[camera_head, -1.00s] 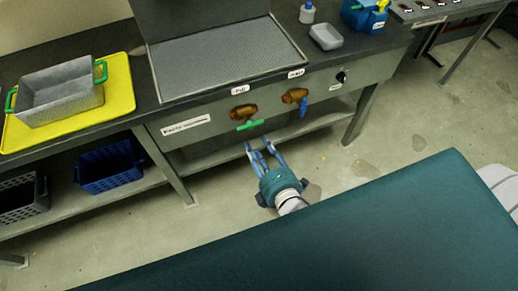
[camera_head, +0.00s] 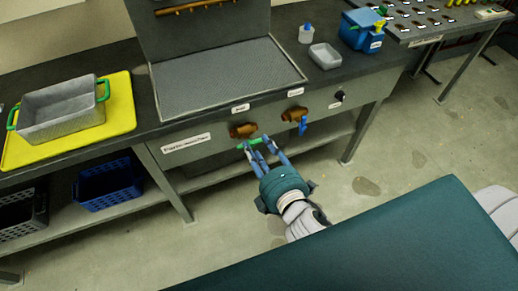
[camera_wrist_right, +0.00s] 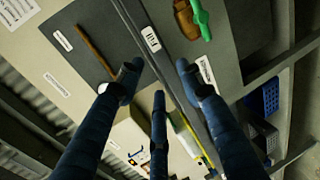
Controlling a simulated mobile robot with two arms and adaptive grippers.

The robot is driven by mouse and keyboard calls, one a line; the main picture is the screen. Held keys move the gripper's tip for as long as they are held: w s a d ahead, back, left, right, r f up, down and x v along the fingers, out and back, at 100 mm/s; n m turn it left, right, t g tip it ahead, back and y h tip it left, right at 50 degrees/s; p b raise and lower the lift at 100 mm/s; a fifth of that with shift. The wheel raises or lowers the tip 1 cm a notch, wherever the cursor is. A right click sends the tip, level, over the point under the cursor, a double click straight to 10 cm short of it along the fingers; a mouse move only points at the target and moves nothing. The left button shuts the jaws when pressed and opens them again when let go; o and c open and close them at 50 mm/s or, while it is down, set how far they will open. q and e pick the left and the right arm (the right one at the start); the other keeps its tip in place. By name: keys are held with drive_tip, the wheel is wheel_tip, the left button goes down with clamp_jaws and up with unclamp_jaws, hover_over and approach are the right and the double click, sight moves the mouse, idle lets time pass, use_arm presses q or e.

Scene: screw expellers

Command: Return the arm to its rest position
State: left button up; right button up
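My right gripper (camera_head: 257,148) is in front of the workbench front panel in the head view. Its blue fingers are spread apart with nothing held between them. In the head view its fingertips overlap the green valve handle (camera_head: 256,142) under the left brass valve (camera_head: 243,130). In the right wrist view the green handle (camera_wrist_right: 200,18) and brass valve (camera_wrist_right: 186,20) lie at the top, beyond the fingers and not between them. My left gripper is not in either view.
The right brass valve (camera_head: 295,114) has a blue handle (camera_head: 303,126). A grey bin (camera_head: 62,112) stands on a yellow tray (camera_head: 121,110) at the left. A blue crate (camera_head: 107,184) is on the lower shelf. Open floor (camera_head: 385,160) lies in front of the bench.

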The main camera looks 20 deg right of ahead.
idle(0.3)
drive_tip(key=s+d+f+m+g, duration=0.1)
drive_tip(key=s+f+m+g, duration=0.2)
drive_tip(key=f, duration=0.9)
drive_tip(key=s+d+f+m+g, duration=0.15)
drive_tip(key=s+f, duration=0.35)
drive_tip(key=f, duration=0.7)
drive_tip(key=s+f+m+g, duration=0.3)
drive_tip(key=s+f, duration=0.2)
drive_tip(key=f, duration=0.7)
drive_tip(key=s+d+f+m+g, duration=0.2)
drive_tip(key=s+f, duration=0.6)
drive_tip(key=s, duration=0.4)
drive_tip(key=s+d+f+m+g, duration=0.3)
drive_tip(key=s+f+m, duration=0.3)
drive_tip(key=s, duration=0.7)
wheel_tip(320, 180, down, 2)
drive_tip(key=shift+s+m+g+h, duration=0.25)
drive_tip(key=shift+m+g+h, duration=0.1)
drive_tip(key=shift+g, duration=0.4)
